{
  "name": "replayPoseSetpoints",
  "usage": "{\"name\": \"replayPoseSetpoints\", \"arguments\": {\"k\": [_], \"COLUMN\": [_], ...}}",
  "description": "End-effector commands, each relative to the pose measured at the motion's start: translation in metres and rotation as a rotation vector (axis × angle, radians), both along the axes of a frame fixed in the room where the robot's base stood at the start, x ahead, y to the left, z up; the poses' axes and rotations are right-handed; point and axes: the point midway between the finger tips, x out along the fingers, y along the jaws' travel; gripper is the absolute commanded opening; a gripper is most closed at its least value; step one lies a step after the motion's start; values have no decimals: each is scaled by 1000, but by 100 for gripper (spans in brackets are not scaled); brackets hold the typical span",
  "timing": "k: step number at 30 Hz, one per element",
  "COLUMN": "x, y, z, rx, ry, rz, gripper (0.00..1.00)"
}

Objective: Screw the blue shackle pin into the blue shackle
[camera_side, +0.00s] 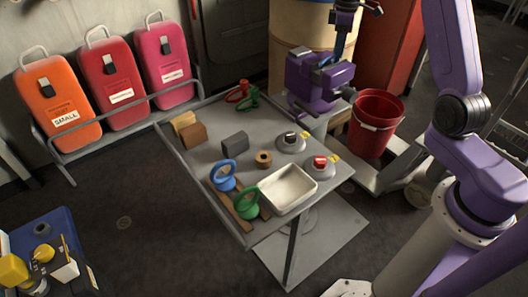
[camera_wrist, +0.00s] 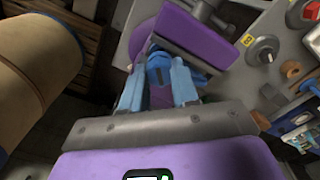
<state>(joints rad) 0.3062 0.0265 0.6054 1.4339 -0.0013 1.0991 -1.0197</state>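My gripper (camera_wrist: 159,72) points down at the purple vise (camera_wrist: 196,34) in the wrist view, its two pale blue fingers on either side of a darker blue piece (camera_wrist: 158,62) by the jaws. I cannot tell whether this piece is the blue shackle or its pin, nor whether the fingers press on it. In the side view the vise (camera_side: 308,84) stands at the table's far right corner, with my gripper partly hidden just above it. A blue ring-shaped piece (camera_side: 223,176) stands by a wooden strip at the table's front left; I cannot tell which part it is.
A green ring-shaped piece (camera_side: 246,203), a white tray (camera_side: 287,189), two knobbed discs, a wooden ring (camera_side: 263,159) and blocks occupy the table. Red and green shackles (camera_side: 238,92) lie at its back. A red bucket (camera_side: 375,122) stands right of the vise, a large drum (camera_side: 300,35) behind.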

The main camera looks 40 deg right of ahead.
Motion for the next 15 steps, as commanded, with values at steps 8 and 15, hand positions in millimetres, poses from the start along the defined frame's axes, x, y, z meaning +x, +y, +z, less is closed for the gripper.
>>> {"name": "replayPoseSetpoints", "arguments": {"k": [8, 15], "x": [0, 0], "y": [0, 0], "z": [0, 0], "rx": [-1, -1], "ry": [-1, -1], "rz": [-39, -304], "gripper": [0, 0]}}
